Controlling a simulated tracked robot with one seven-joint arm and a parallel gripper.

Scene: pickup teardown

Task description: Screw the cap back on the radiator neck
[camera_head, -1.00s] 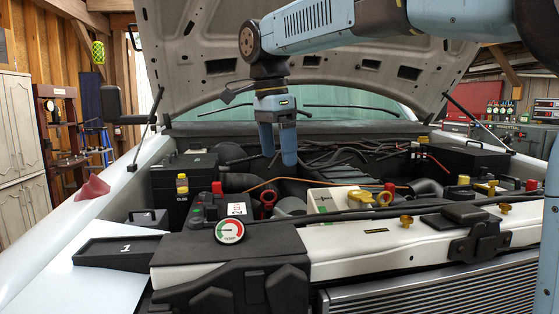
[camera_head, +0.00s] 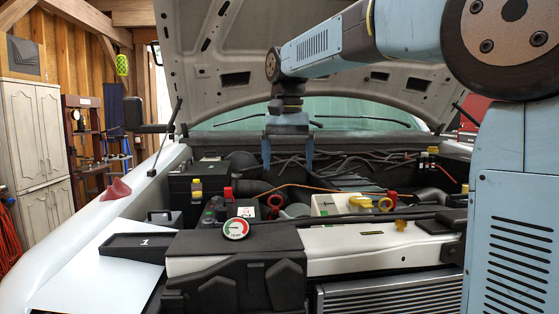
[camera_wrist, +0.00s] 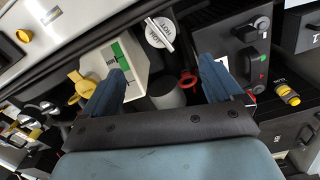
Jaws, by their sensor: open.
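A round grey cap with a raised white bar lettered HOT (camera_wrist: 160,33) shows at the top of the wrist view, between the white reservoir and a black box. My gripper (camera_head: 287,155) is open and empty, pointing down above the engine bay. In the wrist view, my gripper's fingers (camera_wrist: 162,86) stand apart, with the cap beyond their tips and a grey cylinder (camera_wrist: 167,94) showing between them.
A white reservoir (camera_head: 325,205) with yellow rings beside it and a red ring (camera_head: 274,201) stand below my gripper. A black tray marked 1 (camera_head: 140,245) lies left. The raised hood (camera_head: 225,45) hangs above my arm.

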